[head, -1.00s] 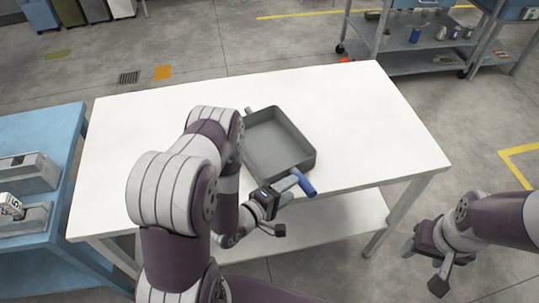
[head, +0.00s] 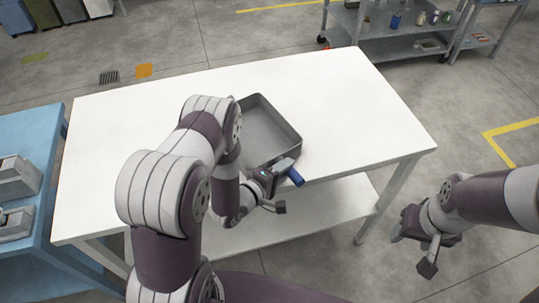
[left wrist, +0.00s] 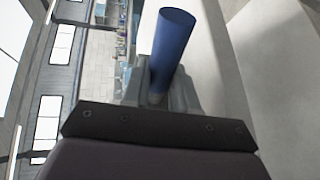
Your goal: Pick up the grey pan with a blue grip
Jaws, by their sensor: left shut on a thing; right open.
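The grey square pan (head: 268,135) is at the front edge of the white table (head: 330,90), behind my left arm, which hides its left part. Its blue grip (head: 295,177) sticks out at the near right corner, past the table's front edge. My left gripper (head: 285,168) is shut on the handle by the blue grip. The blue grip (left wrist: 172,50) also shows in the left wrist view, standing up between the fingers (left wrist: 160,92). I cannot tell whether the pan is clear of the table top. My right gripper (head: 403,228) is open and empty, right of the table.
A blue bench (head: 30,150) with grey metal parts stands at the left. A grey shelf cart (head: 410,45) with small bottles and cans is at the back right. The rest of the white table top is clear.

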